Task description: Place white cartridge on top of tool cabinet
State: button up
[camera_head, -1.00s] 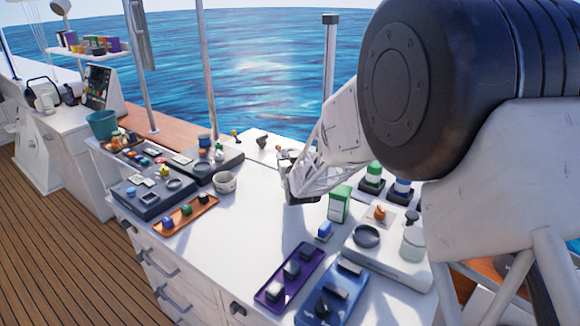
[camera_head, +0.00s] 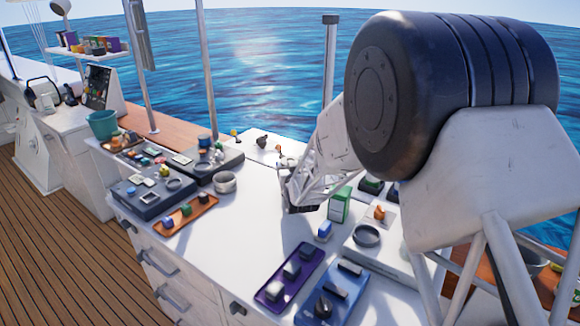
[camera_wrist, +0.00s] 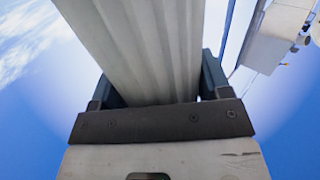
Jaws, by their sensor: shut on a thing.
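In the wrist view, a large pale ribbed block (camera_wrist: 150,45), which looks like the white cartridge, fills the space between the dark fingers of my gripper (camera_wrist: 157,78). My gripper is shut on it, and its far end runs out of the picture. In the head view, my gripper (camera_head: 297,195) is low over the rear middle of the white worktop, partly hidden by my own arm; the cartridge cannot be made out there. The white drawer cabinet (camera_head: 215,262) under this worktop may be the tool cabinet.
A green-and-white box (camera_head: 339,205) and a small blue-topped item (camera_head: 324,231) stand right of my gripper. A purple tray (camera_head: 268,294) lies in front.

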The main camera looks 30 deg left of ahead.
jog(key=shift+f, duration=0.3)
jog(key=shift+s+d+f, duration=0.1)
jog(key=shift+f, duration=0.4)
jog(key=o, duration=0.7)
jog(key=shift+f, duration=0.15)
jog(key=shift+o, duration=1.3)
jog(key=shift+f, duration=0.15)
jog(key=r+v, duration=0.2)
jog(key=v, duration=0.9)
jog(key=shift+s+d+r, duration=0.2)
jog(key=shift+s+d, duration=0.05)
jog(key=shift+r, duration=0.15)
